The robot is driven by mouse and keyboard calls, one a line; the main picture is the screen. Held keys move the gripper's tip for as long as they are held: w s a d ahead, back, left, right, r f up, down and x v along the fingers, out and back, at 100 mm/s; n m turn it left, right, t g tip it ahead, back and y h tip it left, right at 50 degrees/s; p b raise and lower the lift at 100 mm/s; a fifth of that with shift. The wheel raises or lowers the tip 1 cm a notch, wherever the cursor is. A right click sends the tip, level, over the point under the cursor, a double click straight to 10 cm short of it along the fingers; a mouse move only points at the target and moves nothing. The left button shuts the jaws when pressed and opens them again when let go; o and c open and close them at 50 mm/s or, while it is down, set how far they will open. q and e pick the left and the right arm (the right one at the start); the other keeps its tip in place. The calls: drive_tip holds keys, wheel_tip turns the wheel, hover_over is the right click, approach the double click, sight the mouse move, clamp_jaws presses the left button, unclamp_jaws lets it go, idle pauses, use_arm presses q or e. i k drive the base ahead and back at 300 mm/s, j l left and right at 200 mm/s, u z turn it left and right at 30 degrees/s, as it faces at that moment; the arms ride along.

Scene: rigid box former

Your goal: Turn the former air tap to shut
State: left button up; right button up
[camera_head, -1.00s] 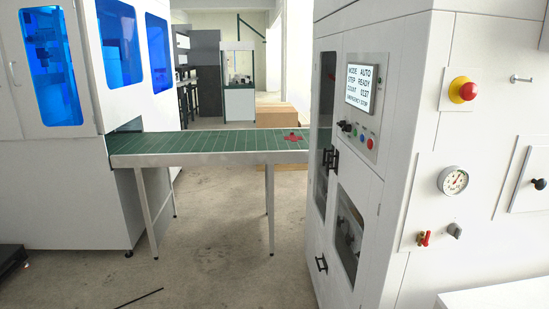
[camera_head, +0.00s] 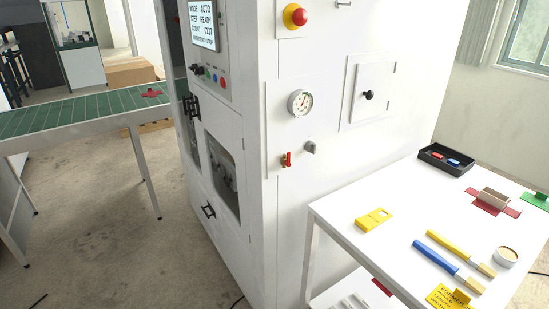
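The white former cabinet (camera_head: 240,190) stands in the middle of the head view. On its right-hand face, below a round pressure gauge (camera_head: 300,103), is a small tap with a red handle (camera_head: 286,159). The red handle looks roughly upright; its exact setting is too small to tell. A grey knob (camera_head: 309,147) sits just right of it. A red emergency button on a yellow base (camera_head: 295,16) is higher on the same face. Neither of my grippers shows in this view.
A white table (camera_head: 340,225) stands at the right, in front of the cabinet face. It bears a black tray (camera_head: 447,160), a yellow item (camera_head: 373,220), brushes and a round pot (camera_head: 505,256). A green conveyor (camera_head: 75,112) is at the left. Bare floor lies between.

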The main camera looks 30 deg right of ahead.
sight(287, 163)
drive_tip(key=l+z, duration=0.15)
drive_tip(key=z, duration=0.25)
drive_tip(key=l+z, duration=0.15)
drive_tip(key=z, duration=0.3)
